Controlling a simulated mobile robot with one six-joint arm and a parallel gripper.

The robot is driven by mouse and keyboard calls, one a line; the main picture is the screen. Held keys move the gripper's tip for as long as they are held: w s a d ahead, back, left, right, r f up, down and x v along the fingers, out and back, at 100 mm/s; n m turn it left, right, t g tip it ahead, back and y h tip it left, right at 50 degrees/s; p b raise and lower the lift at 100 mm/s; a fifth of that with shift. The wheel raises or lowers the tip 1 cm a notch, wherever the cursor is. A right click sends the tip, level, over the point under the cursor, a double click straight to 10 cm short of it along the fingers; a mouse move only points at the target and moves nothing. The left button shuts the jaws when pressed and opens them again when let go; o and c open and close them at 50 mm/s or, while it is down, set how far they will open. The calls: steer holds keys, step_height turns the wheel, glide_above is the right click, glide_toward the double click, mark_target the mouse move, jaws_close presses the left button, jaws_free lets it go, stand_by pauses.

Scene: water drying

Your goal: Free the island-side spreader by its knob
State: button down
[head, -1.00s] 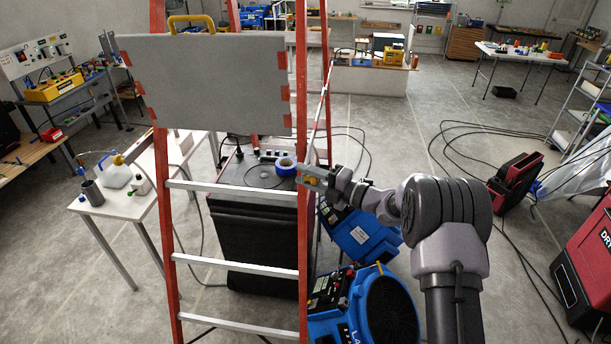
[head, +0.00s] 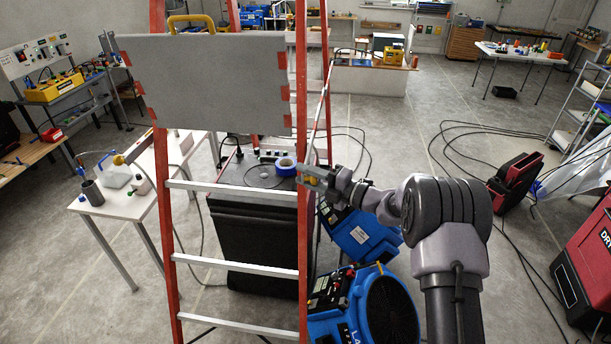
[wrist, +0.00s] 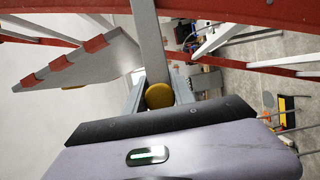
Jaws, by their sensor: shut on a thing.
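The spreader (wrist: 150,42) is a flat grey bar running down from the top of the wrist view between my fingers. Its round yellow knob (wrist: 159,96) sits between the fingers of my gripper (wrist: 160,98), which is shut on it. In the head view my gripper (head: 314,174) is beside the right rail of the red stepladder (head: 303,130), with a bit of yellow showing at its tip. The fingers largely hide the knob and that end of the spreader there.
A grey panel (head: 200,85) with red tabs spans the upper ladder. Blue dryers (head: 362,238) stand on the floor below my arm. A white side table (head: 120,205) is left. Cables (head: 460,135) lie across the right floor.

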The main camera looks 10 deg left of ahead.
step_height(320, 180, down, 4)
steer(key=n+y+b, duration=0.1)
steer(key=n+b, duration=0.1)
steer(key=b, duration=0.5)
steer(key=shift+w+n, duration=0.15)
steer(key=shift+n, duration=0.25)
steer(key=c, duration=1.1)
jaws_free()
steer(key=shift+w, duration=0.15)
